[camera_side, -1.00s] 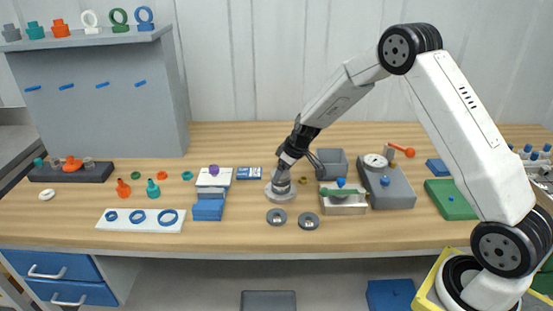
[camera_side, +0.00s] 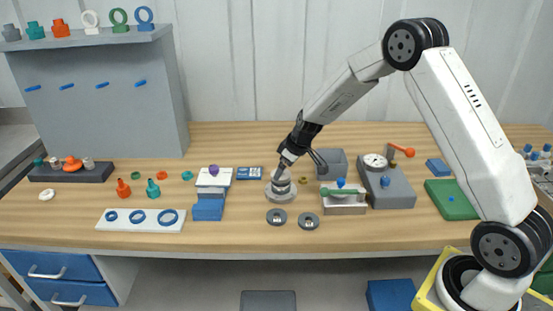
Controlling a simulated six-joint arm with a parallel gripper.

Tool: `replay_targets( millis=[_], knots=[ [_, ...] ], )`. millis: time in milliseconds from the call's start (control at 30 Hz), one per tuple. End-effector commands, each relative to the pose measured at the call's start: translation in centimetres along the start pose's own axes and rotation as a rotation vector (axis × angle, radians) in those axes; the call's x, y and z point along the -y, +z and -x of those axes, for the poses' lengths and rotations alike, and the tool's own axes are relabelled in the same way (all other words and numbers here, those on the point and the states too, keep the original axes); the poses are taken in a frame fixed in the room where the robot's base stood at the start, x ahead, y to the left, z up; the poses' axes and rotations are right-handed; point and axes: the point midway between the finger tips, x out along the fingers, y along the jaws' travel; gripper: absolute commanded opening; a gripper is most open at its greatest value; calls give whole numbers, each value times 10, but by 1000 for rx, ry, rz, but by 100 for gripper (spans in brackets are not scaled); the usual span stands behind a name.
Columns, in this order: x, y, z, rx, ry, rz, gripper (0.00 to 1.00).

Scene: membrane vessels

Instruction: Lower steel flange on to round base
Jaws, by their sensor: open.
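The round base (camera_side: 281,195) is a wide grey disc standing on the bench near the middle. A steel flange (camera_side: 281,184) sits on top of it, roughly centred, as a smaller stacked ring shape. My gripper (camera_side: 283,170) is just above the flange, its dark fingers pointing down at it. The jaws are open. The fingertips are small here, and I cannot tell whether they still touch the flange.
Two grey rings (camera_side: 276,217) (camera_side: 309,221) lie in front of the base. A blue block with a white top (camera_side: 208,209) stands to the left. A steel block with a green handle (camera_side: 345,203) and a grey gauge box (camera_side: 388,188) stand to the right.

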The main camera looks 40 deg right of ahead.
Motion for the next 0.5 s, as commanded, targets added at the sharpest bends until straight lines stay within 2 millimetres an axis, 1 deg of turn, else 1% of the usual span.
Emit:
replay_targets(
  millis=[300,500],
  knots=[
    [-1,-1,36,-3,2,0,100],
    [-1,-1,55,-3,1,-1,100]
  ],
)
